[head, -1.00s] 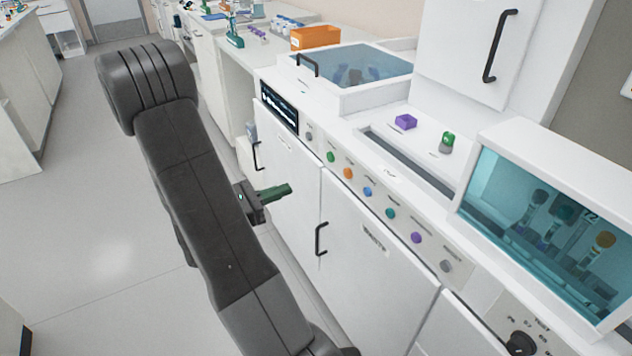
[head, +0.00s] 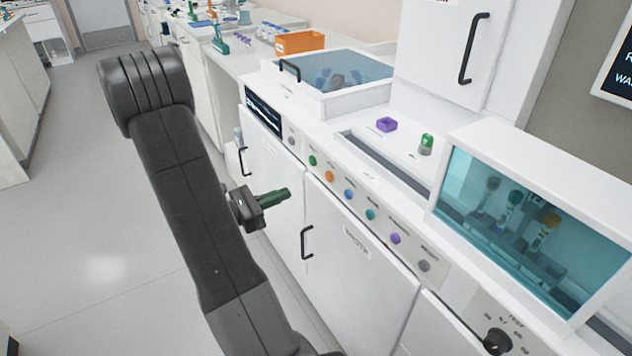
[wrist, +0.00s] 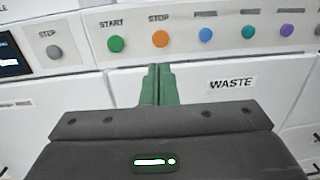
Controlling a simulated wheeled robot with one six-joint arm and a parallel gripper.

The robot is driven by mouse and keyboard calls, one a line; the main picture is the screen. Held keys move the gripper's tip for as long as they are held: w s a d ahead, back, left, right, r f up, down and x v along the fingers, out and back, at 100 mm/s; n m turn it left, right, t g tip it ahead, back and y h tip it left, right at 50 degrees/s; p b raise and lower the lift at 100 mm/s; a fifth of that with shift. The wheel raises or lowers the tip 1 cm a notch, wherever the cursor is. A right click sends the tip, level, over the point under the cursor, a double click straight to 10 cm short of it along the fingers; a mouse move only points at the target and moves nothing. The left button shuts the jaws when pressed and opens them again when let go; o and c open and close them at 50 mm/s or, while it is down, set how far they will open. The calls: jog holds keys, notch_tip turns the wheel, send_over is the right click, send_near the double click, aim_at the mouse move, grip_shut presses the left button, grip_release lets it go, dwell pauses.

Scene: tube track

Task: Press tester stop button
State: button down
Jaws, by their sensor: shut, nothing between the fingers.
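The stop button is orange (wrist: 160,39) under a "STOP" label on the tester's front panel (wrist: 136,44); it also shows in the head view (head: 329,176). The green START button (wrist: 116,44) is just left of it. My gripper (wrist: 158,68) is shut and empty, its green fingers pointing toward the panel. In the wrist view the fingertips appear a little below the stop button. In the head view my gripper (head: 288,193) is in front of the cabinet doors, apart from the button.
The panel also has a grey STEP button (wrist: 54,52) and blue, teal and purple buttons to the right. Doors with black handles (head: 307,242) lie below. A glass-fronted chamber (head: 530,225) stands at the right. The floor (head: 110,230) at left is clear.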

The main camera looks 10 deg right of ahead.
aim_at(327, 176)
jog(key=x, duration=1)
jog(key=shift+w+d, duration=0.1)
jog(key=shift+w+d, duration=0.15)
jog(key=shift+d, duration=0.35)
jog(key=shift+w+d+r, duration=0.1)
jog(key=shift+r, duration=0.05)
jog(key=v, duration=1.4)
